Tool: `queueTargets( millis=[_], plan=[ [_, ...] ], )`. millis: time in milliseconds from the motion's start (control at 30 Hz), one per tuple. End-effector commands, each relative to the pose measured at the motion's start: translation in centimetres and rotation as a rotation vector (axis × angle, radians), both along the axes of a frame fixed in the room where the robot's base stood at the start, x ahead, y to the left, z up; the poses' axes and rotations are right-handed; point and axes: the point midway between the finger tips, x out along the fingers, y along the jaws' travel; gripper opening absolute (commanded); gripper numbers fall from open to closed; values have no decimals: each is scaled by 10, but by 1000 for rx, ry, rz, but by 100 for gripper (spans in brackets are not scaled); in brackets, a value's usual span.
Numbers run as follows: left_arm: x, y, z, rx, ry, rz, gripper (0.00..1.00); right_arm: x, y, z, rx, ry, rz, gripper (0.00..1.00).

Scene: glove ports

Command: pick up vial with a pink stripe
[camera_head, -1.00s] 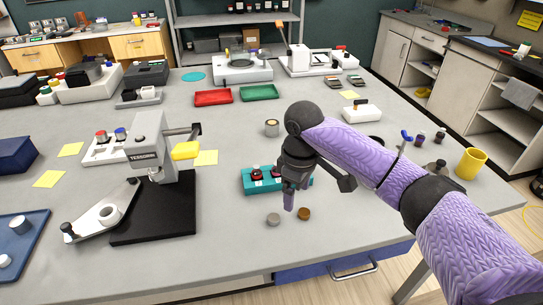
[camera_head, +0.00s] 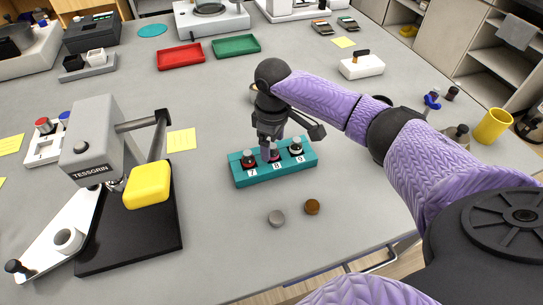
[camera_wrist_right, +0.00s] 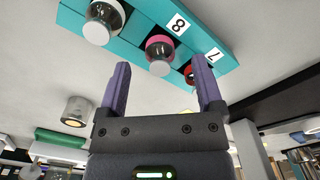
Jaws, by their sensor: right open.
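A teal rack (camera_head: 240,178) stands on the grey table with three vials in slots marked 7, 8 and 9. The vial with a pink stripe (camera_wrist_right: 159,48) sits upright in slot 8; in the head view my gripper partly hides it. A red-banded vial (camera_head: 249,159) is in slot 7 and a white-banded vial (camera_head: 296,148) in slot 9. My right gripper (camera_wrist_right: 161,64) is open and empty. In the wrist view its two fingers point at the slot 8 vial, which shows between their tips. My left gripper is out of view.
A grey cap (camera_head: 276,218) and a brown cap (camera_head: 312,207) lie in front of the rack. Red (camera_head: 181,57) and green (camera_head: 236,46) trays lie behind.

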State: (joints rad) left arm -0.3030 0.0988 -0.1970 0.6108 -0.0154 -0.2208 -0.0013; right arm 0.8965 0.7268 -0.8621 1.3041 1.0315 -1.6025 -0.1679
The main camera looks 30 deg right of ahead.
Motion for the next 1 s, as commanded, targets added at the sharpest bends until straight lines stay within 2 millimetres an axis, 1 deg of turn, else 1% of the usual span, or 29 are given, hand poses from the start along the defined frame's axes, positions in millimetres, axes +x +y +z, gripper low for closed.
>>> queueTargets(
  millis=[33, 100, 167, 333, 367, 400, 467, 500, 667, 700, 767, 1000],
  plan=[
    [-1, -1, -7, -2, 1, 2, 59, 0, 0, -13, -1, 3, -1, 85],
    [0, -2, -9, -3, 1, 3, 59, 0, 0, -21, -1, 1, 0, 85],
    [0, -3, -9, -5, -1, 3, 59, 0, 0, -24, -1, -1, 0, 85],
    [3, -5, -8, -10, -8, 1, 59, 0, 0, -23, 0, -1, 0, 85],
    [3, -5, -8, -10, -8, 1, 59, 0, 0, -23, 0, -1, 0, 83],
    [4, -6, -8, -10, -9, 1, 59, 0, 0, -23, 0, -1, 0, 75],
    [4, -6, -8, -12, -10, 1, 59, 0, 0, -23, 0, -1, 0, 62],
    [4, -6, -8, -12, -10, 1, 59, 0, 0, -23, 0, -1, 0, 53],
    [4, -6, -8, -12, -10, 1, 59, 0, 0, -23, -1, -1, 0, 20],
    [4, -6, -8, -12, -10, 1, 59, 0, 0, -23, -1, -1, 0, 11],
    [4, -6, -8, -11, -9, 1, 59, 0, 0, -23, -1, -1, 0, 0],
    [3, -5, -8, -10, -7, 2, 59, 0, 0, -22, 0, -1, 0, 0]
  ],
)
